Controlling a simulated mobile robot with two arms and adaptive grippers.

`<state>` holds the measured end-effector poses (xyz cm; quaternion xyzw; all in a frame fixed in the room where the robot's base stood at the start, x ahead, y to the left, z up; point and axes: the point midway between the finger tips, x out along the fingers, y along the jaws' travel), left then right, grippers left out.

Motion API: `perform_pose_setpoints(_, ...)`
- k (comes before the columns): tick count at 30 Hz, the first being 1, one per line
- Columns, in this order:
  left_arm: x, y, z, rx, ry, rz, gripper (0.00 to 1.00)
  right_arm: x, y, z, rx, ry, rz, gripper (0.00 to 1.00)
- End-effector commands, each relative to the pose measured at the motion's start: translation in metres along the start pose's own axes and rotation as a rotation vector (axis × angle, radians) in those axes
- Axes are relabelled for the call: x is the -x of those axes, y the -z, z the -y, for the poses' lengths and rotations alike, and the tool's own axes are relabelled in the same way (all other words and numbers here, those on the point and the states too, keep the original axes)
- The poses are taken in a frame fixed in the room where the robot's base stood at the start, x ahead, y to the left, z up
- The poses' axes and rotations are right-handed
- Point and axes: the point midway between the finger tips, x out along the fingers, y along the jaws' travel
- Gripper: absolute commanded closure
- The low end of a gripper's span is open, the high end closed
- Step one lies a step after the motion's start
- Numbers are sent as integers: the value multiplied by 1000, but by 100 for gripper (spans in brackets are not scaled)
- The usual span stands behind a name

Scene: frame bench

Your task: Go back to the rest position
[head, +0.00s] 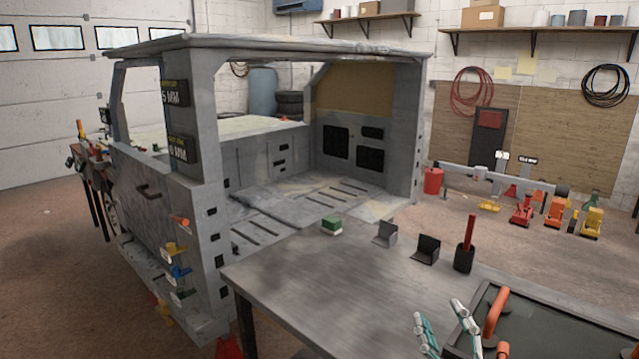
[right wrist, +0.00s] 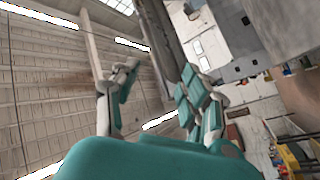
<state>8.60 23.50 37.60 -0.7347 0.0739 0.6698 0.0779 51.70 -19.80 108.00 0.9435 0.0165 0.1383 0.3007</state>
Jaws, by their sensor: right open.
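My right gripper (head: 441,318) shows at the bottom right of the head view, with teal and light grey fingers. Its fingers are apart with nothing between them. My left gripper is not in view.
An orange handle (head: 496,312) rises by the tray. The grey vehicle frame (head: 200,200) stands behind left. The table's front left is clear.

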Motion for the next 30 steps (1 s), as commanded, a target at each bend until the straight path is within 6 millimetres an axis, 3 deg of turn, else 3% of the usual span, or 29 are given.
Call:
perform_pose_setpoints(1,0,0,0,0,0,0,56,18,-35,6,-75,-9,170,54)
perform_pose_setpoints(3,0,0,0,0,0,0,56,48,-79,18,-154,2,393,54)
perform_pose_setpoints(6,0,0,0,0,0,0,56,100,-126,44,-243,60,681,54)
perform_pose_setpoints(9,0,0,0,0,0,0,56,152,-152,70,-304,140,906,54)
perform_pose_setpoints(15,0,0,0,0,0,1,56,233,-166,109,-382,303,1201,54)
perform_pose_setpoints(22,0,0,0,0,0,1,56,310,-156,141,-451,498,1442,54)
perform_pose_setpoints(23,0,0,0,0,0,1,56,317,-157,145,-455,519,1464,54)
perform_pose_setpoints(30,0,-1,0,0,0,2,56,318,-220,190,-443,523,1481,54)
